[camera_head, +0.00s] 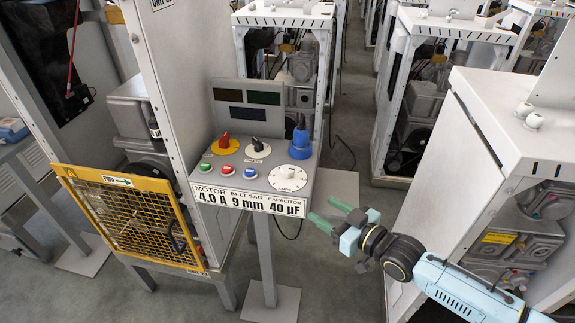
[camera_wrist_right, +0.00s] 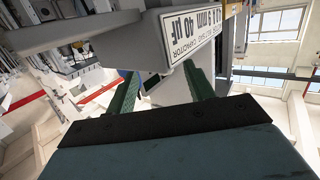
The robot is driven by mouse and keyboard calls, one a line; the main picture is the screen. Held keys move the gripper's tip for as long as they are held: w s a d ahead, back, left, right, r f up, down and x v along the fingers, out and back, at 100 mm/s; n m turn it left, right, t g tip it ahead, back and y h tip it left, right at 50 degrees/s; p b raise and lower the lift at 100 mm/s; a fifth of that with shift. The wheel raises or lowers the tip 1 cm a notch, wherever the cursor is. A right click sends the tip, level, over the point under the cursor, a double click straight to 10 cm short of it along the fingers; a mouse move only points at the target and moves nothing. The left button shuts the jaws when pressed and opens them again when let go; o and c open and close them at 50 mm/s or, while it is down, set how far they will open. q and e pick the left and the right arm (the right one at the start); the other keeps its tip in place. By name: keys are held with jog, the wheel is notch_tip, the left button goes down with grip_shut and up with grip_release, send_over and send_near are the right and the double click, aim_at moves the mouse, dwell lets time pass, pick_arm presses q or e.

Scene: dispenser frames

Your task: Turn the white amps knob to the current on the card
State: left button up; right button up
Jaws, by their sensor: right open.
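The white amps knob (camera_head: 287,174) sits on a round white dial at the right of the grey control panel (camera_head: 222,159); its pointer is too small to read. The card (camera_head: 248,200) on the panel's front edge reads motor 4.0 A, belt sag 9 mm, capacitor 40 µF. My right gripper (camera_head: 330,213) is open and empty, below and right of the white dial, apart from the panel. In the right wrist view its green fingers (camera_wrist_right: 160,88) are spread, with the card (camera_wrist_right: 190,34) upside down beyond them. My left gripper is out of view.
Small buttons (camera_head: 226,170) line the panel. A yellow mesh guard (camera_head: 130,221) is at left; a white cabinet (camera_head: 440,185) stands near my right arm.

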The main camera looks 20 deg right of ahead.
jog(key=t+y, duration=0.1)
send_near(293, 173)
jog(key=s, duration=0.1)
jog(key=x, duration=1.2)
jog(key=shift+w, duration=0.45)
jog(key=shift+d+n+y, duration=0.1)
jog(key=shift+n+y, duration=0.2)
jog(key=c, duration=0.9)
